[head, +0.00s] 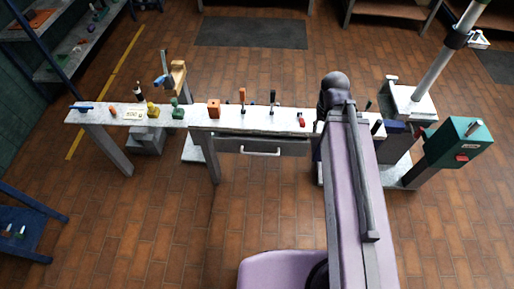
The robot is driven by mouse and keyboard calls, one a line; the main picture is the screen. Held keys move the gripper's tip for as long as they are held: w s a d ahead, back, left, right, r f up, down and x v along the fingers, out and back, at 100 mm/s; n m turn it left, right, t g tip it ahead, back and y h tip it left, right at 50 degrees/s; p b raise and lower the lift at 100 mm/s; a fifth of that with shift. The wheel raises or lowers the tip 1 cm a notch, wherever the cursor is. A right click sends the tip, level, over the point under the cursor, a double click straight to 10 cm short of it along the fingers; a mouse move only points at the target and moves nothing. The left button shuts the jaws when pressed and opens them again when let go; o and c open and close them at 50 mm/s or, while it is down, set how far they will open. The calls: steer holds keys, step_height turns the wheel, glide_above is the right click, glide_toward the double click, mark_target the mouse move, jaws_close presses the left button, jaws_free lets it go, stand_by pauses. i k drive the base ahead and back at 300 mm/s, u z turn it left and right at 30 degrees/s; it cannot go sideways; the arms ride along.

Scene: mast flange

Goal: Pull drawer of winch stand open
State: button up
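The drawer (228,144) is a grey front under the middle of the long pale-topped bench, which I take for the winch stand (203,151). It looks shut, flush under the top, as far as this view shows. Its pale bar handle (261,153) runs across the front and nothing touches it. My purple arm rises from the bottom of the view to the right of the drawer and covers part of the bench's right end. My gripper does not show; the arm's far end is hidden behind its own links.
Several small items stand on the top, among them an orange block (214,108) and a green piece (177,110). A teal box (458,143) on a post stands right of my arm. A blue shelf (28,238) is at lower left. The brick floor before the drawer is clear.

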mark_target(252, 145)
steer(key=u, duration=0.45)
steer(key=k, duration=0.95)
steer(key=z, duration=0.35)
steer(key=i, duration=0.5)
steer(key=z, duration=0.05)
